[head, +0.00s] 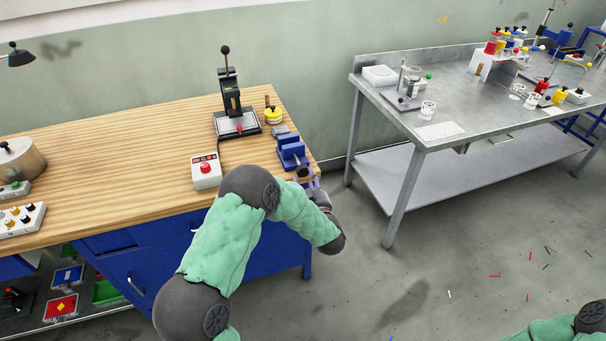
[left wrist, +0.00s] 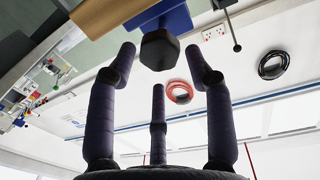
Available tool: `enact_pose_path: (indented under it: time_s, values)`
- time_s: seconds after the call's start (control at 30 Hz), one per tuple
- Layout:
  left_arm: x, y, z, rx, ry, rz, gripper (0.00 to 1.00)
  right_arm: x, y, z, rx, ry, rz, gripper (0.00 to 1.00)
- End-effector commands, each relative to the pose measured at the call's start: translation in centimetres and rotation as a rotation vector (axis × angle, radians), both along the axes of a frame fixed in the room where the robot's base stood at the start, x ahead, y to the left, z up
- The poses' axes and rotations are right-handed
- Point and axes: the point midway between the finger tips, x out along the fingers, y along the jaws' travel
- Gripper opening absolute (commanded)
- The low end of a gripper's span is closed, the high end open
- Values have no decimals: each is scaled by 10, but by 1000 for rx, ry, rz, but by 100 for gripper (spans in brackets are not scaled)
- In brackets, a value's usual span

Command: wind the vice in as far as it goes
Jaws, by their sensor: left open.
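The blue vice (head: 292,152) is mounted at the right front corner of the wooden workbench (head: 110,150). Its dark end knob (left wrist: 160,50) shows in the left wrist view in front of the vice's blue body (left wrist: 178,20). My left gripper (head: 312,183) is just in front of the vice, at the bench edge. Its purple fingers (left wrist: 158,62) are spread open around the view of the knob, with gaps visible on both sides. I cannot tell how far apart the vice jaws are. My right gripper is out of view.
A black press (head: 232,105) stands behind the vice, with a yellow round item (head: 273,115) beside it. A box with a red button (head: 206,171) is left of the vice. A steel table (head: 450,100) stands to the right, across open floor.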

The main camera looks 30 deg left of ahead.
Motion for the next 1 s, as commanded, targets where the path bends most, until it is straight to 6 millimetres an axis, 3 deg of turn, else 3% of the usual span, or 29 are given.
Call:
enact_pose_path:
  time_s: [0.3, 0.7, 0.73, 0.87, 1.0]
  values:
    - [30, 31, -2, -1, 0, 1, 52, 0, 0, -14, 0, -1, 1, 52]
    - [35, 36, 0, -1, 1, -1, 52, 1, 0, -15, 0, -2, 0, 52]
    - [35, 36, 0, -1, 1, -1, 49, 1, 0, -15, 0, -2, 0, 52]
    - [35, 36, -1, -1, 1, -1, 12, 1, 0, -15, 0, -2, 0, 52]
    - [35, 36, -1, -1, 1, -1, 9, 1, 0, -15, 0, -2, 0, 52]
